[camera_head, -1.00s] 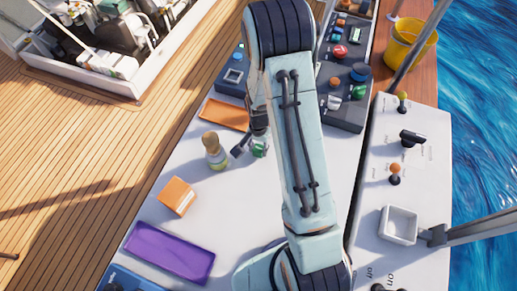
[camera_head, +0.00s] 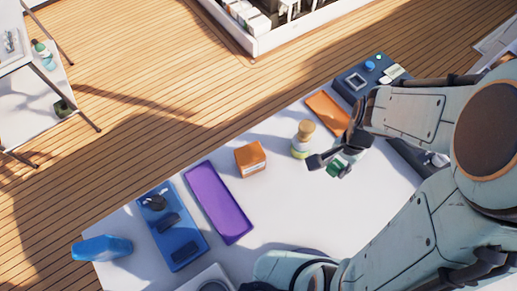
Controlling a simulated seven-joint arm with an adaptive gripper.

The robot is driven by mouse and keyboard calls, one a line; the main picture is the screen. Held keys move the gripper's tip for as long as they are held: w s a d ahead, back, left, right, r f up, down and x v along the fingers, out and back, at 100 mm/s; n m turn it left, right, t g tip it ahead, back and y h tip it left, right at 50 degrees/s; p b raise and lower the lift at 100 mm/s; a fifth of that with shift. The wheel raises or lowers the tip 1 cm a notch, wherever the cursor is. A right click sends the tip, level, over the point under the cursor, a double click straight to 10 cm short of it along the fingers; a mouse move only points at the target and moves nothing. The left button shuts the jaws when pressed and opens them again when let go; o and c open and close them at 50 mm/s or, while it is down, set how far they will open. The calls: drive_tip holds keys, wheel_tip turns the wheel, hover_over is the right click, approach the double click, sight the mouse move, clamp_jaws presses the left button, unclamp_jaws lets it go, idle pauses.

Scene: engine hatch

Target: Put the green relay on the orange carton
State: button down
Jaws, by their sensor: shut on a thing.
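The orange carton (camera_head: 250,158) stands on the white work surface, left of my gripper, with its top bare. My gripper (camera_head: 328,164) is shut on the green relay (camera_head: 338,168). The relay is partly hidden by the fingers. I cannot tell how high it is held above the surface. Some clear surface lies between the gripper and the carton.
A bottle with a brown cap (camera_head: 303,139) stands between the carton and my gripper, a little behind. A purple tray (camera_head: 218,203) lies left of the carton, then a blue panel (camera_head: 180,226) and a blue object (camera_head: 103,248). An orange tray (camera_head: 328,113) lies behind the gripper.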

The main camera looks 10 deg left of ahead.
drive_tip(key=s+a+r+n, duration=0.7)
drive_tip(key=s+a+r, duration=0.2)
drive_tip(key=a, duration=0.3)
hover_over(250, 153)
wheel_tip(250, 153, down, 10)
drive_tip(key=shift+s+r, duration=0.15)
drive_tip(key=shift+f, duration=1.7)
drive_tip(key=shift+f, duration=0.1)
drive_tip(key=c, duration=0.8)
unclamp_jaws()
drive_tip(key=shift+f, duration=0.1)
